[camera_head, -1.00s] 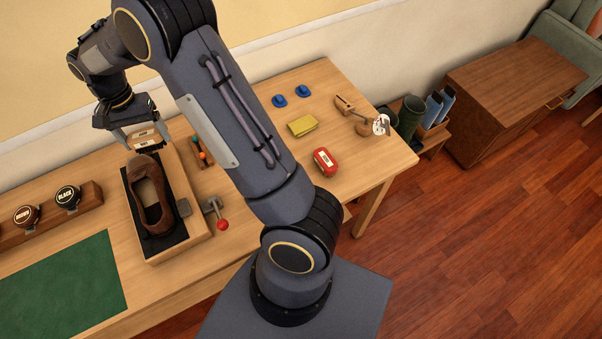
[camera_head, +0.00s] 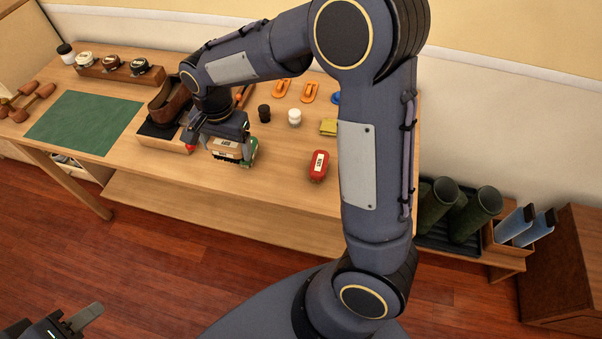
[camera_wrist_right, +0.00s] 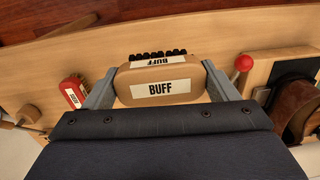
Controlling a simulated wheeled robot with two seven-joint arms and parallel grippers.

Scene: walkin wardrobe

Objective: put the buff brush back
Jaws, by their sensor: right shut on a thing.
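The buff brush (camera_head: 224,150) is a tan wooden block with a white label and dark bristles. My right gripper (camera_head: 230,142) is shut on it and holds it near the table's front edge, right of the shoe stand. In the right wrist view the brush (camera_wrist_right: 158,82), labelled BUFF, sits between the two fingers of my right gripper (camera_wrist_right: 160,88). Whether it touches the table is unclear. My left gripper (camera_head: 75,322) is low at the bottom left, away from the table and partly cut off; its jaw opening is unclear.
A brown shoe (camera_head: 172,100) stands on a stand, with a red knob (camera_wrist_right: 243,62) beside it. A green item (camera_head: 250,152) is close by the held brush. A red brush (camera_head: 318,166) lies to the right. Black and white jars (camera_head: 295,117) stand behind. Bare tabletop lies between.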

